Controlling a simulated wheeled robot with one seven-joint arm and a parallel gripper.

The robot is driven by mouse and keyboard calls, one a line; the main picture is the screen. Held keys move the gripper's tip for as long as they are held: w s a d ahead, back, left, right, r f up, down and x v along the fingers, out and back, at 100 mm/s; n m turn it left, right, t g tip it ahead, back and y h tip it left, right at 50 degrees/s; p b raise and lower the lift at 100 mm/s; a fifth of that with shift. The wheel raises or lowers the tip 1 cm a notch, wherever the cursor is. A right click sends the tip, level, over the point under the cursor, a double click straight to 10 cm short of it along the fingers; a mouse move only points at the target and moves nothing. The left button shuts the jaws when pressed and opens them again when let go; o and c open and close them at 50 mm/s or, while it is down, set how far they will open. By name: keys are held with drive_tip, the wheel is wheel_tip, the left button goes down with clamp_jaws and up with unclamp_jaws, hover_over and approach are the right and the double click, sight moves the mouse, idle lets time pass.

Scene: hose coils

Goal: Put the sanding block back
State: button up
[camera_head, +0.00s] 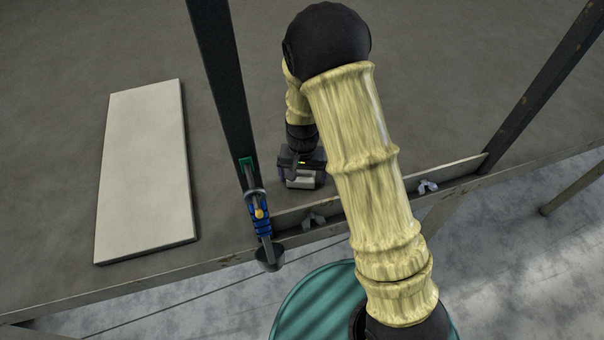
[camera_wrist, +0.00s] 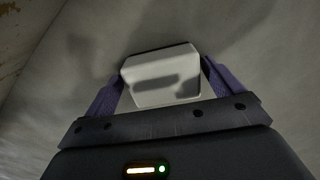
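The sanding block (camera_wrist: 160,78) is a pale grey-white block with a thin dark edge. In the wrist view it sits between the two purple fingers of my gripper (camera_wrist: 163,72). The fingertips appear to meet its left and right sides, so my gripper looks shut on it. In the head view the block (camera_head: 303,179) shows below my dark gripper (camera_head: 304,170), over the grey tabletop close to the front rail. I cannot tell whether the block touches the tabletop. My arm covers the area to its right.
A pale board (camera_head: 148,175) lies on the grey table (camera_head: 60,200) at left. A dark upright bar with a blue-handled clamp (camera_head: 259,210) stands just left of my gripper. A low rail (camera_head: 455,178) with wing nuts runs along the front edge. A teal drum (camera_head: 310,300) stands below.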

sight(303, 173)
drive_tip(key=shift+w+r, duration=0.1)
drive_tip(key=shift+r, duration=0.35)
wheel_tip(303, 173, up, 11)
drive_tip(key=b, duration=0.2)
drive_tip(key=shift+r+b, duration=0.2)
drive_tip(key=shift+b, duration=0.1)
drive_tip(key=shift+d, duration=0.1)
drive_tip(key=s+d+r+n+t, duration=0.1)
drive_tip(key=s+d+t, duration=0.1)
drive_tip(key=s+d, duration=1)
drive_tip(key=shift+s+d+r+t, duration=0.25)
drive_tip(key=shift+s+d+t, duration=0.1)
drive_tip(key=shift+d, duration=0.45)
